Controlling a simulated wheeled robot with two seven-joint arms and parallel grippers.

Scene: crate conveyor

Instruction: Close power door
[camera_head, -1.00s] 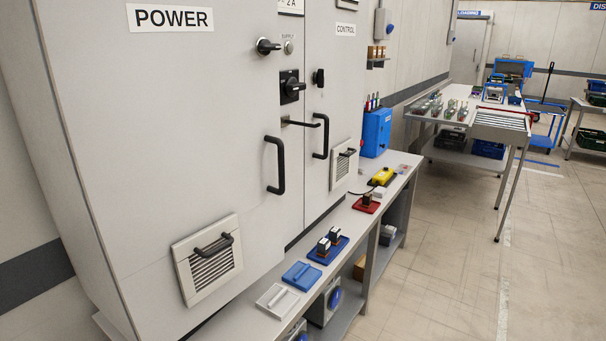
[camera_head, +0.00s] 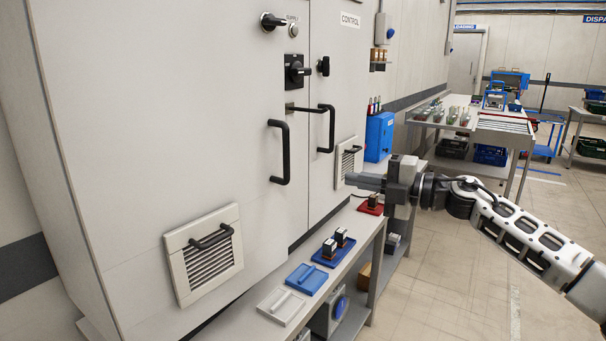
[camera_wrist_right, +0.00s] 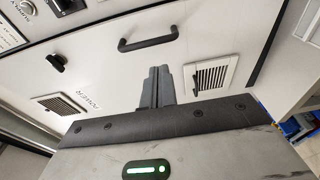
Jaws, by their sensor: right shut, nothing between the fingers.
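The power door (camera_head: 150,130) is the large pale grey panel filling the left of the head view, with a black upright handle (camera_head: 279,152) near its right edge and a vent (camera_head: 205,255) low down. It looks about in line with the control door beside it; I cannot tell whether a small gap is left. My right gripper (camera_head: 350,181) is shut and empty, in front of the control door's lower part, right of the handle and apart from it. In the right wrist view, its closed fingers (camera_wrist_right: 158,84) point at the cabinet front, and a POWER label (camera_wrist_right: 87,103) shows. My left gripper is not in view.
A black rotary switch (camera_head: 297,70) and a sideways black lever (camera_head: 310,108) stick out near the door seam. The control door has its own handle (camera_head: 327,128). A low bench (camera_head: 345,265) with blue and red trays runs along the cabinet. The floor at right is clear.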

